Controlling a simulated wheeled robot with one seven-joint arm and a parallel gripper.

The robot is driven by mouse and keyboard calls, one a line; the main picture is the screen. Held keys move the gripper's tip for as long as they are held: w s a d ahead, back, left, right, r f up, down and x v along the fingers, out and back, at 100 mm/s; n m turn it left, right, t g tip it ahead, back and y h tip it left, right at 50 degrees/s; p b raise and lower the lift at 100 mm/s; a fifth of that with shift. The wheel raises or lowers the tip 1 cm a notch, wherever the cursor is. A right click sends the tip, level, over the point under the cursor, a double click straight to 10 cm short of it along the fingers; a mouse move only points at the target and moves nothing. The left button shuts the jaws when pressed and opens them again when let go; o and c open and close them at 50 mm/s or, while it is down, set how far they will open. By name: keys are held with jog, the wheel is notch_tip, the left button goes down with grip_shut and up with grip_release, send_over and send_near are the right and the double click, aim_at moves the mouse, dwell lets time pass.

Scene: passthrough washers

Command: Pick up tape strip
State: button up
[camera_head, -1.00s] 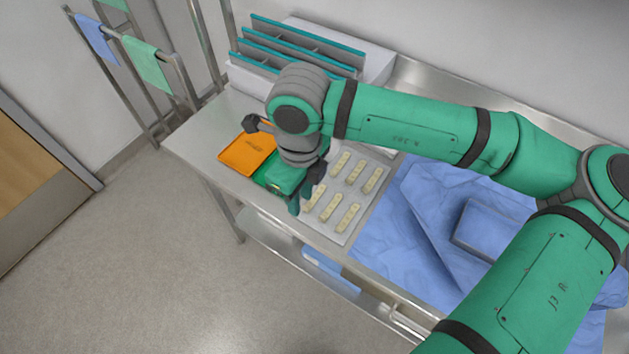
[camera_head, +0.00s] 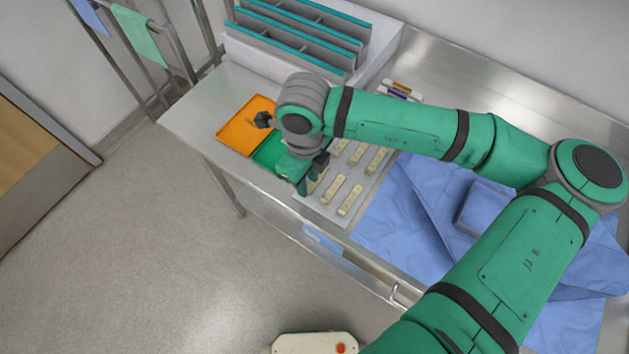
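Several cream tape strips with dark dots lie in two rows on a pale sheet (camera_head: 365,184) on the metal table. Two front-row strips, the middle one (camera_head: 333,188) and the right one (camera_head: 350,200), are in clear view. The back-row strips (camera_head: 376,160) are partly behind my arm. My gripper (camera_head: 307,187) points down at the sheet's left edge, beside or over the front-left strip, which it mostly covers. The fingers are small and partly hidden, so I cannot tell whether they are open or touch the strip.
An orange tray (camera_head: 240,122) and a green tray (camera_head: 270,152) lie left of the sheet. Blue drape (camera_head: 400,215) covers the table to the right. A grey rack with teal edges (camera_head: 300,35) stands behind. Small labelled packs (camera_head: 400,91) lie behind my arm.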

jog(key=shift+a+f, duration=0.1)
jog(key=shift+f, duration=1.25)
jog(key=shift+w, duration=0.1)
jog(key=shift+c, duration=0.7)
grip_shut()
jog(key=shift+r, duration=0.15)
